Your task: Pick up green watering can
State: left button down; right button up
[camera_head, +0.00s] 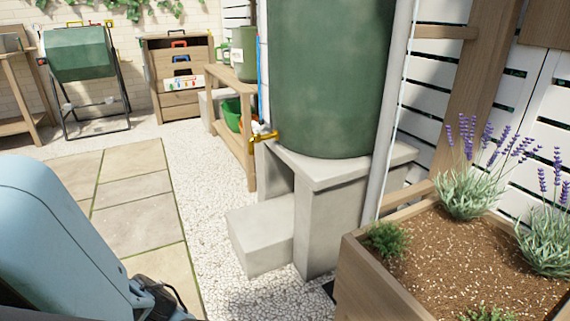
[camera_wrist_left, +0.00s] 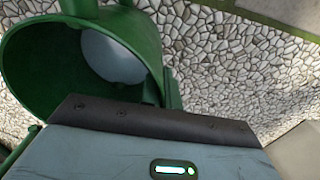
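A green, open-topped vessel (camera_wrist_left: 140,40), which looks like the watering can, fills the upper left of the left wrist view. I look into its hollow inside, where a pale round patch shows. The body of my left gripper (camera_wrist_left: 120,150) is right beside it, across the bottom of that view. The fingers are hidden, so I cannot tell whether they hold the can. In the head view my left arm comes in at the lower left, and only a dark part near its end shows at the bottom edge. The can does not show beside it there. My right gripper is out of view.
A large green water barrel (camera_head: 325,75) with a brass tap (camera_head: 263,136) stands on a grey block stand (camera_head: 318,220). A wooden shelf (camera_head: 245,140) holds green containers. A wooden planter (camera_head: 375,285) with lavender is at right. Paving (camera_head: 130,205) and gravel (camera_head: 205,215) are open.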

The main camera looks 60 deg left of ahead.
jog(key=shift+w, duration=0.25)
pick_arm(q)
jog(key=shift+w, duration=0.1)
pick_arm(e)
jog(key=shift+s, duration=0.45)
pick_arm(q)
jog(key=shift+r, duration=0.15)
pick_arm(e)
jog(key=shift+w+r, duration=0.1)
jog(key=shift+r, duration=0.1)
